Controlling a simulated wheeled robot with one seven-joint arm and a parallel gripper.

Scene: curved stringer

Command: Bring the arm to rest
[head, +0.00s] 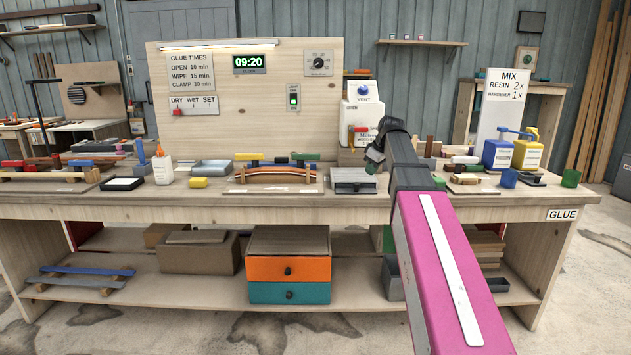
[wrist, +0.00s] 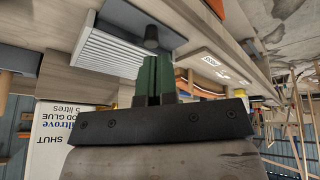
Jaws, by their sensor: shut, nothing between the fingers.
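My gripper (head: 372,164) is at the end of my pink arm, which reaches from the lower right up over the bench. In the wrist view its two dark green fingers (wrist: 153,76) are together, with nothing between them. In the head view the fingers are small and partly hidden behind the dark wrist. They are in front of the white glue container (head: 363,112) and above the grey metal box (head: 354,188). The wrist view is upside down and shows the ridged grey box (wrist: 112,52) close to the fingertips.
The workbench (head: 300,208) is crowded with small items. The curved wooden stringer (head: 278,174) lies in its form left of the grey box. Blue (head: 497,153) and yellow (head: 527,154) containers stand at the right. The wooden back panel (head: 245,105) rises behind the bench.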

